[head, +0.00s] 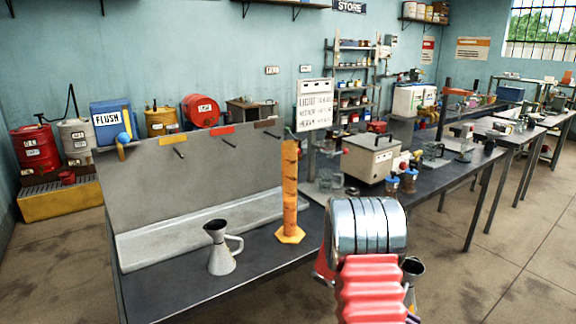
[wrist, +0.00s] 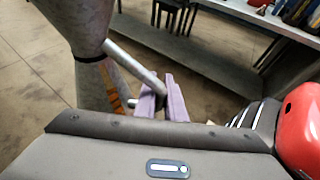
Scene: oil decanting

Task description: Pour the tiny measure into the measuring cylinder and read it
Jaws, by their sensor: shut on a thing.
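In the wrist view my gripper (wrist: 164,103) is shut on the handle of a grey metal measure (wrist: 75,22), which has a narrow waist and a flared body. Its mouth is not visible there. In the head view a small dark-mouthed vessel (head: 413,267), seemingly this measure, shows just right of my arm; my gripper's fingers are hidden there. The orange measuring cylinder (head: 290,195) stands upright on the bench, left of my arm and apart from it. Its liquid level cannot be made out. Another grey conical measure (head: 221,257) with a handle stands on the bench to its left.
The dark bench (head: 190,288) has a grey backboard (head: 200,175) with pegs and coloured labels. A light box-shaped apparatus (head: 370,158) and small jars (head: 392,184) stand further right. Bare bench lies between the standing measure and the cylinder.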

